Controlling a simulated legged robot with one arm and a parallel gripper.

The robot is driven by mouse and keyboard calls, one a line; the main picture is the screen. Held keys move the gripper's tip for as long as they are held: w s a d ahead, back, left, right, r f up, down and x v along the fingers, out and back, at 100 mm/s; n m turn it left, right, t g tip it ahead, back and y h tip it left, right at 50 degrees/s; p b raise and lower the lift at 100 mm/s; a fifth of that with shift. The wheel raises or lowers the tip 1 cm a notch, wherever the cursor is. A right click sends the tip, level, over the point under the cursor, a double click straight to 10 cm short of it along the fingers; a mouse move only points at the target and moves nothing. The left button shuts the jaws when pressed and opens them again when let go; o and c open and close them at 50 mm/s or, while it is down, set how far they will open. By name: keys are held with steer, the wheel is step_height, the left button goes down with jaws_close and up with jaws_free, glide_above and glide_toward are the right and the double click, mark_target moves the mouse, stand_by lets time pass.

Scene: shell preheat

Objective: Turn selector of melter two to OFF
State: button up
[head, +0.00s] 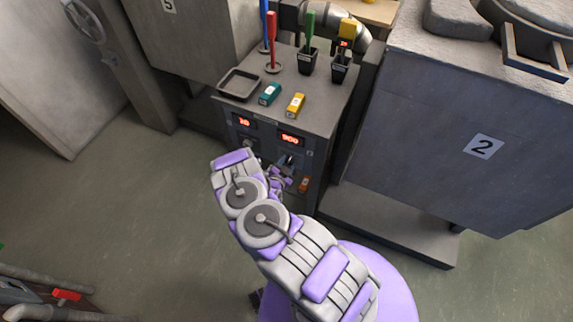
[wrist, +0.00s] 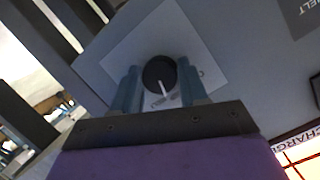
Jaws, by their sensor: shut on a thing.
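The selector knob (wrist: 159,72) is round and dark, with a white pointer line, on a pale square plate (wrist: 120,55) in the wrist view. The line points down and slightly right in that view. My gripper (wrist: 160,88) has one finger on each side of the knob and is shut on it. In the head view my gripper (head: 282,180) is at the front of the grey control cabinet (head: 325,120), and my arm hides part of that front. The plate's lettering is too small to read. Melter two (head: 430,130), a big grey block marked 2, stands at the right.
Above the knobs are two lit red displays, the left (head: 244,122) and the right (head: 290,139). On the cabinet top are a tray (head: 239,84), a teal block (head: 269,94), a yellow block (head: 295,104) and black cups. Open floor lies at the left.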

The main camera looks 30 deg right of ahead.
steer(key=n+g, duration=0.1)
steer(key=n, duration=0.1)
steer(key=n+g+h, duration=0.1)
steer(key=n, duration=0.1)
steer(key=shift+f+n+h, duration=0.1)
steer(key=shift+n+h, duration=0.2)
steer(key=shift+n, duration=0.1)
steer(key=n+h, duration=0.1)
steer(key=n, duration=0.1)
steer(key=n+g, duration=0.1)
steer(key=n, duration=0.1)
steer(key=shift+a+f+n+h, duration=0.1)
steer(key=shift+n+h, duration=0.2)
steer(key=shift+h, duration=0.1)
steer(key=shift+w, duration=0.1)
steer(key=o, duration=0.8)
steer(key=shift+c, duration=0.2)
steer(key=shift+a, duration=0.15)
steer(key=p+v, duration=0.3)
steer(key=v, duration=1.4)
steer(key=shift+a, duration=0.2)
steer(key=shift+w, duration=0.15)
